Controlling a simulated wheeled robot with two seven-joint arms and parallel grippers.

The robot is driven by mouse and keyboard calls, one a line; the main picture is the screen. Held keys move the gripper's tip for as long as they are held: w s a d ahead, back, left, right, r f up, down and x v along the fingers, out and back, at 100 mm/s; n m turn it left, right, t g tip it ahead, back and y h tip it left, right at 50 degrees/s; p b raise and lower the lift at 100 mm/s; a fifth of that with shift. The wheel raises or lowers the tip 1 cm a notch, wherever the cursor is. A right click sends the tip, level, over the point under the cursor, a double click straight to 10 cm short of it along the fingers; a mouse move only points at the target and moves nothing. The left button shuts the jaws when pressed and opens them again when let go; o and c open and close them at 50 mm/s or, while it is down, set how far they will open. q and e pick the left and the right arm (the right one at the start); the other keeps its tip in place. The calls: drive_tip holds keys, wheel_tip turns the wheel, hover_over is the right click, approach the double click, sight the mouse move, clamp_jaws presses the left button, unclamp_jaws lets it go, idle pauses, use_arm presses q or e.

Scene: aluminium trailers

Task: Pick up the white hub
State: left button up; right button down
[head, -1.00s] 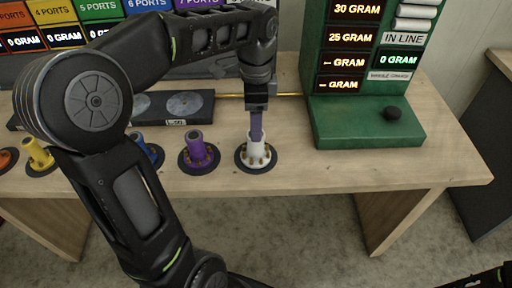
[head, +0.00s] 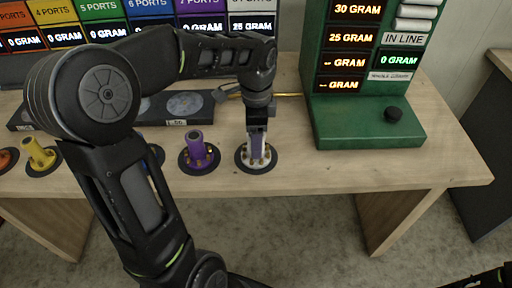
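The white hub (head: 266,161) stands upright on a round dark base at the right end of the row of hubs on the table. My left gripper (head: 257,150) points straight down over it, with its fingers low around or against the hub's upright stem. The fingers hide much of the stem, and I cannot tell whether they are closed on it. Only a dark piece of my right arm shows in the bottom right corner; its gripper is out of view.
The purple hub (head: 199,155) stands just left of the white hub, and the yellow hub (head: 39,156) is farther left. A green console (head: 366,118) with a black knob stands to the right. A dark scale bar (head: 175,108) lies behind. The table's front edge is close.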

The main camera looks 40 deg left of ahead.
idle(0.4)
use_arm(q)
clamp_jaws()
idle(0.5)
drive_tip(key=shift+r, duration=0.1)
